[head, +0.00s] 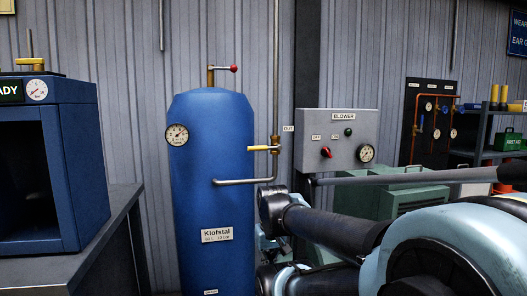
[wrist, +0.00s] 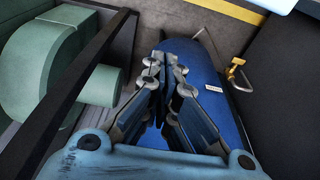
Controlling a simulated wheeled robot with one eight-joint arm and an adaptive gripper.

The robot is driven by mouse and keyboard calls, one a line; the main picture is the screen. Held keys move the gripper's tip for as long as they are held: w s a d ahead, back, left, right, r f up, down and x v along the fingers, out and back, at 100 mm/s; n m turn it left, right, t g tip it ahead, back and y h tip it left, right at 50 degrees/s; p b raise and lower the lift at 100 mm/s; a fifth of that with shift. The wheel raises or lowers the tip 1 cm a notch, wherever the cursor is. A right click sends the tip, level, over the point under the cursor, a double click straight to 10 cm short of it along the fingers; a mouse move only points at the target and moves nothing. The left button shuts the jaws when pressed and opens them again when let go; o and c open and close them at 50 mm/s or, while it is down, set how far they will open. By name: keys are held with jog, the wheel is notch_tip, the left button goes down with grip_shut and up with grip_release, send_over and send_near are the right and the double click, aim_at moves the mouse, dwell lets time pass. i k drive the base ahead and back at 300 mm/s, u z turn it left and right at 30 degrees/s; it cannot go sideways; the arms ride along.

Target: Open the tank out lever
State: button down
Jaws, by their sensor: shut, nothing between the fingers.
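The blue tank (head: 214,130) stands upright in the middle of the head view, with a Klofstal label. A yellow lever (head: 262,149) lies level on the thin pipe at its right side, beside the OUT sign (head: 288,128).
A grey blower panel (head: 340,155) is on the right, with a green machine (head: 385,205) below it. A blue cabinet (head: 75,160) on a dark bench stands on the left. My arm crosses the lower right of the head view. Green machinery (wrist: 60,60) lies left in the wrist view.

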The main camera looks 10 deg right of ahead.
aim_at(279, 147)
jog(key=z, duration=0.6)
jog(key=k, duration=1.85)
jog(key=u, duration=1.05)
jog(key=i, duration=1)
